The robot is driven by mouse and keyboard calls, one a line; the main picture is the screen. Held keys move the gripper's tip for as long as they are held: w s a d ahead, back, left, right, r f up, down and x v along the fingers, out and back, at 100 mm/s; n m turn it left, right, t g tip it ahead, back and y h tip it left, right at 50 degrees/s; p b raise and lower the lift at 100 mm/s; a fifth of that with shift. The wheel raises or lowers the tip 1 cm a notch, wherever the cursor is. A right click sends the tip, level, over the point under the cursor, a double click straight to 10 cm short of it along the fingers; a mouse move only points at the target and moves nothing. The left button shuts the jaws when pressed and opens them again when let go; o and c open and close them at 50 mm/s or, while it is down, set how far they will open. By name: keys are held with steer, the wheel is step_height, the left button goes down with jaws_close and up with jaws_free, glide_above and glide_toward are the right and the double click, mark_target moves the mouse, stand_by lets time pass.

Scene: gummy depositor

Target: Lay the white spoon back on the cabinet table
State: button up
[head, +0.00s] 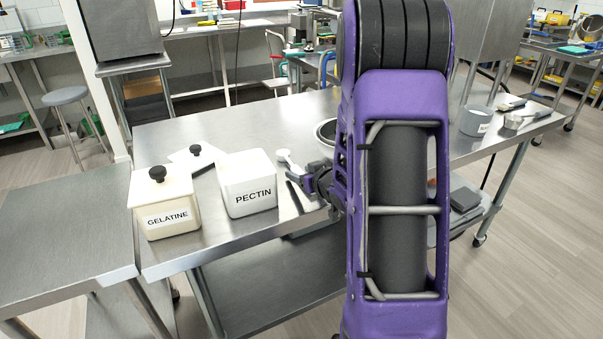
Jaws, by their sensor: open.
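A small white piece with a rounded end (284,156), which looks like the white spoon, shows just right of the PECTIN box. My gripper (296,178) is beside it, low over the steel table (235,137), with its fingers pointing left. The jaws are open. I cannot tell whether the spoon touches the table or a finger, and part of it is hidden by the gripper. The arm hides much of the table's middle.
A lidded GELATINE box (164,203) stands left of the PECTIN box, near the table's front edge. A round opening (327,131) is behind my gripper. A grey container (475,121) and a metal scoop (519,121) are at the right. The table's back left is clear.

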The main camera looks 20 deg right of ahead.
steer(key=shift+r, duration=0.2)
steer(key=shift+s+r, duration=0.15)
steer(key=shift+s, duration=0.15)
steer(key=p+v, duration=0.2)
steer(key=v, duration=0.9)
steer(key=shift+s, duration=0.2)
steer(key=shift+w, duration=0.1)
